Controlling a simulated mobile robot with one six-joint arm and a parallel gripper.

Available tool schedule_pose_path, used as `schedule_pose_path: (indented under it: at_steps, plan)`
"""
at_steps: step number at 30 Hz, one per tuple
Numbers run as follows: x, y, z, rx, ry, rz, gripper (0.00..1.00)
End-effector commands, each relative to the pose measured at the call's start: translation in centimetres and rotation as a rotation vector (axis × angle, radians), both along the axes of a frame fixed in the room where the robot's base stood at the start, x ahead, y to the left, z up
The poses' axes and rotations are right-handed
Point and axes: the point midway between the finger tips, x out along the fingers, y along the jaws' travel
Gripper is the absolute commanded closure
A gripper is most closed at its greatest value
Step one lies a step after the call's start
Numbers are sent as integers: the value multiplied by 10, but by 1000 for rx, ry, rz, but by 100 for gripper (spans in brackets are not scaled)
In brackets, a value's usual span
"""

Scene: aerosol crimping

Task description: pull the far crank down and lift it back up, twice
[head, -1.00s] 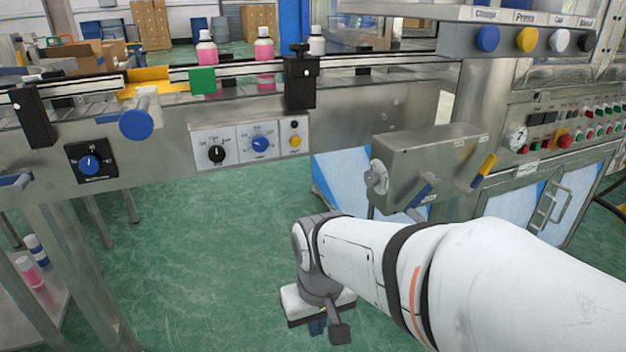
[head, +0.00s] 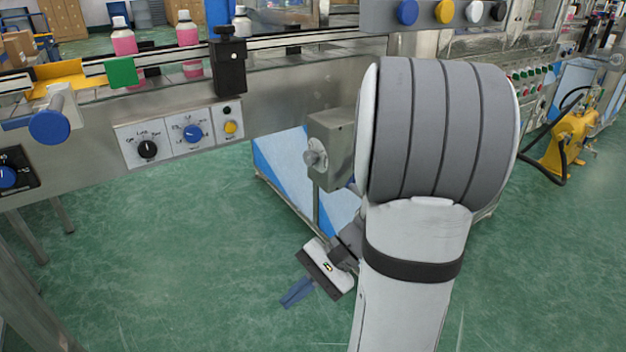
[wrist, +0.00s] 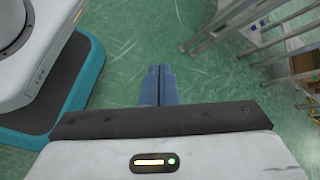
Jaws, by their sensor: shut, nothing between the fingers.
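The steel crank box (head: 331,134) stands right of centre in the head view, with a round knob on its left end. My arm covers the box's right part, so the blue-handled and yellow-handled cranks are hidden. My gripper (head: 296,293) is low over the green floor, below and slightly left of the box, and apart from it. Its blue fingers are together and empty. In the wrist view the gripper (wrist: 159,85) points over bare floor, with no crank in sight.
The conveyor (head: 270,85) with pink bottles (head: 124,42) crosses the back left. A control panel (head: 180,135) is on its side. Push buttons (head: 445,11) hang above. A yellow machine (head: 570,140) stands at the far right. Floor left of my gripper is clear.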

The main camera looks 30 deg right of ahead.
Motion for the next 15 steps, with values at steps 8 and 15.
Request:
schedule_pose_path:
  at_steps: [8, 15]
  plan:
    - [38, -124, 12, 510, -150, -662, 100]
    - [15, -240, 9, 728, -387, -1095, 100]
